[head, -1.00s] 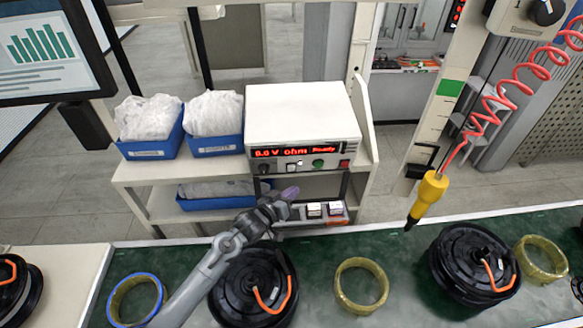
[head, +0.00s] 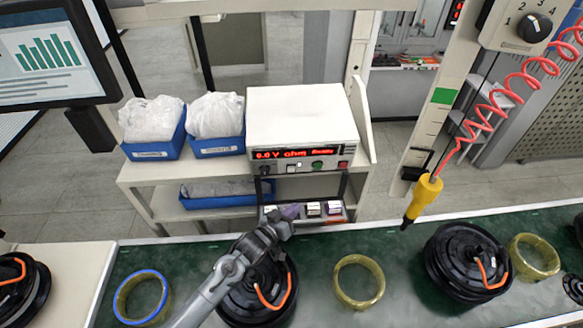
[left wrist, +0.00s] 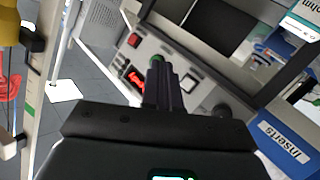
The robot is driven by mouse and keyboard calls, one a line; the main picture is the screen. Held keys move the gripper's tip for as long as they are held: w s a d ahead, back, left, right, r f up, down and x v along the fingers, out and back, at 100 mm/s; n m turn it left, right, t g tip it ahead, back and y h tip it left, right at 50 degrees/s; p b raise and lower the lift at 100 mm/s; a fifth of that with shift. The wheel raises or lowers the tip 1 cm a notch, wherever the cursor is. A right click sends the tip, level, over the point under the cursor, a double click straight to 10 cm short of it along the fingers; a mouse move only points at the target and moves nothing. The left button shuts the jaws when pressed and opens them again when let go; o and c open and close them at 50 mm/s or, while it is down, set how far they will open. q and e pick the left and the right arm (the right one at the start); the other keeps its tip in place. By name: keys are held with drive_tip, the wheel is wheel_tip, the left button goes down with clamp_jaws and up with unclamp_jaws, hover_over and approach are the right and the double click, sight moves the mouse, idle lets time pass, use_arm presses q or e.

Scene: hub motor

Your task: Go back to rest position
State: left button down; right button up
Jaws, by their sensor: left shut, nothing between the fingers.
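My left gripper (head: 289,213) is shut and empty. I cannot tell if the fingertips touch the panel. A black hub motor (head: 258,291) with an orange cable lies below my left arm and is partly hidden by it. My right gripper is not in view.
The conveyor (head: 320,260) carries yellow rings (head: 358,282) and another hub motor (head: 467,262). A yellow screwdriver (head: 424,199) hangs on a red coiled cord over the belt. A tester (head: 303,127) and blue bins (head: 217,145) stand on the shelf behind.

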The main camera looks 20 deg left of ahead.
use_arm(q)
drive_tip(key=shift+s+d, duration=0.25)
drive_tip(key=shift+s, duration=0.15)
drive_tip(key=s+d+f+n+g+p, duration=0.1)
drive_tip(key=s+f, duration=0.3)
drive_tip(key=s, duration=0.3)
drive_tip(key=s+f+g+p, duration=0.1)
drive_tip(key=s+f, duration=0.3)
drive_tip(key=s, duration=0.3)
drive_tip(key=s+a+r+m+g+y, duration=0.1)
drive_tip(key=s+r+g, duration=0.2)
drive_tip(key=s, duration=0.4)
drive_tip(key=s+a+r+m+g+y, duration=0.1)
drive_tip(key=s+a+r+g, duration=0.1)
drive_tip(key=s, duration=0.5)
drive_tip(key=s+a+r+m+g+y+p, duration=0.1)
drive_tip(key=s+a+r+m+g+y, duration=0.1)
drive_tip(key=s+r+g, duration=0.2)
drive_tip(key=shift+s+r+g, duration=0.3)
drive_tip(key=shift+s+r, duration=0.85)
drive_tip(key=shift+s, duration=0.85)
